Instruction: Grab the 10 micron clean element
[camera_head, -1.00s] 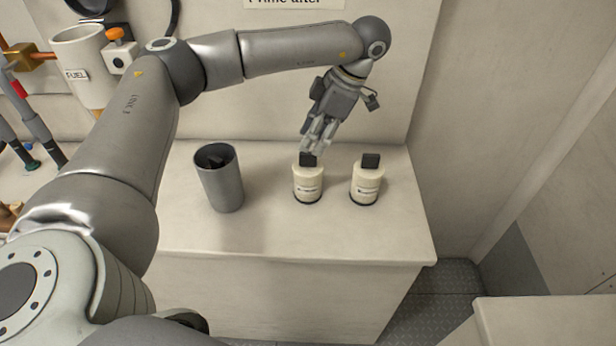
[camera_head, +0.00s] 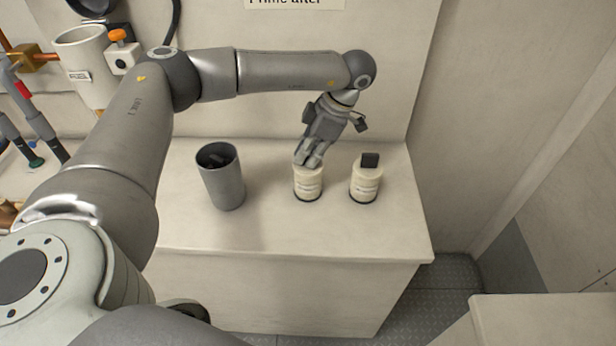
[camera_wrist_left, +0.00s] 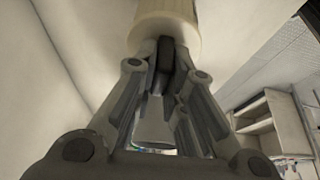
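Two cream cylindrical filter elements with dark bases and black square knobs stand upright on the white bench. My left gripper (camera_head: 306,163) points down over the left element (camera_head: 308,186), and its fingers cover that knob. In the left wrist view, the fingers lie on both sides of the black knob (camera_wrist_left: 165,54), below the cream body (camera_wrist_left: 165,22). I cannot tell whether they press on it. The right element (camera_head: 366,187) stands apart with its knob (camera_head: 370,160) uncovered. The labels are too small to read. My right gripper is not in view.
A grey open cylinder (camera_head: 222,183) with something dark inside stands left of the elements. A white cup-like vessel (camera_head: 84,66) and an orange-knobbed valve (camera_head: 119,50) are on the wall at the left. The bench front (camera_head: 300,232) is clear.

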